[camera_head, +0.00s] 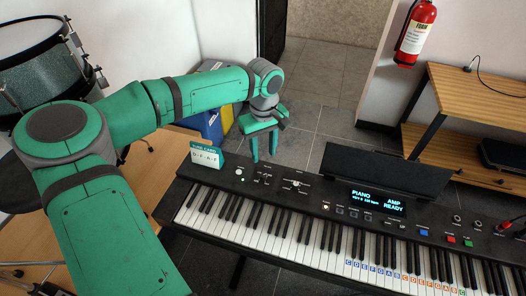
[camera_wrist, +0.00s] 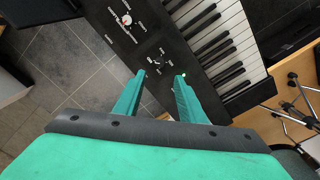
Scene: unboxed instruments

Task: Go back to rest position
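My gripper (camera_head: 263,146) hangs at the end of my green arm, behind the back edge of the keyboard (camera_head: 300,222) in the head view, near its left end. In the wrist view my gripper (camera_wrist: 160,76) shows two green fingers spread apart with nothing between them. The keyboard (camera_wrist: 170,28) lies beyond the fingertips there, with its knobs and small buttons in view. A small tune card (camera_head: 206,157) reading "D-F-A-F" stands on the keyboard's left end. The keyboard's screen (camera_head: 376,200) reads "PIANO" and "AMP READY".
A drum (camera_head: 40,75) stands at the upper left. Blue and yellow binders (camera_head: 213,125) stand behind my arm. A wooden shelf (camera_head: 470,100) and a red fire extinguisher (camera_head: 415,32) are at the right. A dark panel (camera_head: 400,172) rises behind the screen. Tiled floor (camera_head: 325,80) is open at the back.

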